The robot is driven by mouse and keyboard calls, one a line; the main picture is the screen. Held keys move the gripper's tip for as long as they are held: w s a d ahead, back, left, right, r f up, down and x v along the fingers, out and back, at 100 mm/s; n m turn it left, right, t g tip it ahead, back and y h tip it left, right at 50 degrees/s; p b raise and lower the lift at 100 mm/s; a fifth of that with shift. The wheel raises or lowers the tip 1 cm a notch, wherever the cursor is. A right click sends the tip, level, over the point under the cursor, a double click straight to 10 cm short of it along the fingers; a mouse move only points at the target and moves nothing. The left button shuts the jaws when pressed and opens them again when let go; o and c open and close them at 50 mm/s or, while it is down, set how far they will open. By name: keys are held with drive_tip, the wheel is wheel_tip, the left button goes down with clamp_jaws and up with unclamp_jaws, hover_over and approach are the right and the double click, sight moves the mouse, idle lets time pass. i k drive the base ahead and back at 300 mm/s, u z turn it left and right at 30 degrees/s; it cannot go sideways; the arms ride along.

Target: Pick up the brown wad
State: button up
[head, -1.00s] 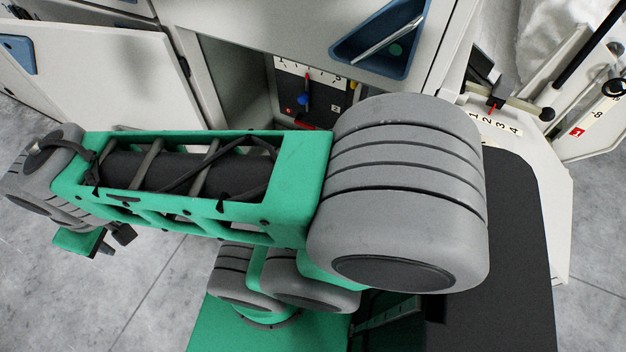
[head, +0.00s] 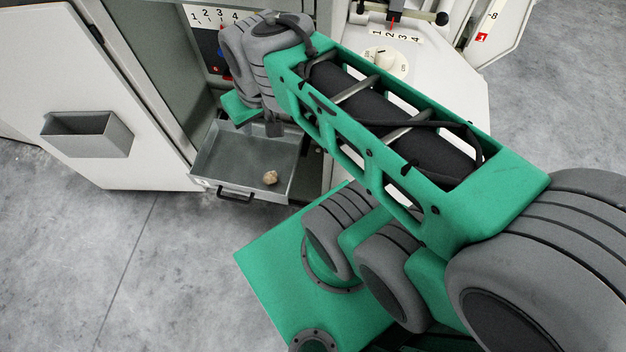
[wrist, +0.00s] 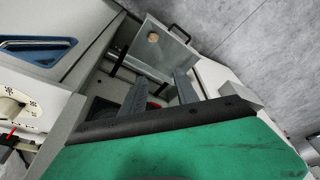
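The brown wad (head: 270,177) is a small, tan, crumpled lump. It lies in an open grey metal drawer (head: 235,158), towards its front right corner as the head view shows it. The wad also shows in the wrist view (wrist: 153,37), at the top, in the drawer (wrist: 181,54). My gripper (head: 262,124) is over the back part of the drawer in the head view, apart from the wad. In the wrist view my gripper (wrist: 162,80) has its two grey fingers spread with nothing between them. The arm partly hides the gripper in the head view.
The drawer has a dark front handle (head: 236,194) and projects from a pale machine. An open cabinet door (head: 70,80) with a grey bin (head: 88,134) stands at left. A dial (head: 384,60) is on the panel at right. Grey floor is clear at lower left.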

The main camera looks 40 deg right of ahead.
sight(270, 178)
drive_tip(key=u, duration=0.2)
drive_tip(key=k, duration=0.65)
drive_tip(key=u, duration=1.3)
drive_tip(key=i, duration=0.85)
drive_tip(key=z, duration=0.45)
drive_tip(key=i, duration=0.75)
drive_tip(key=z, duration=0.7)
drive_tip(key=i, duration=0.5)
drive_tip(key=u, duration=0.05)
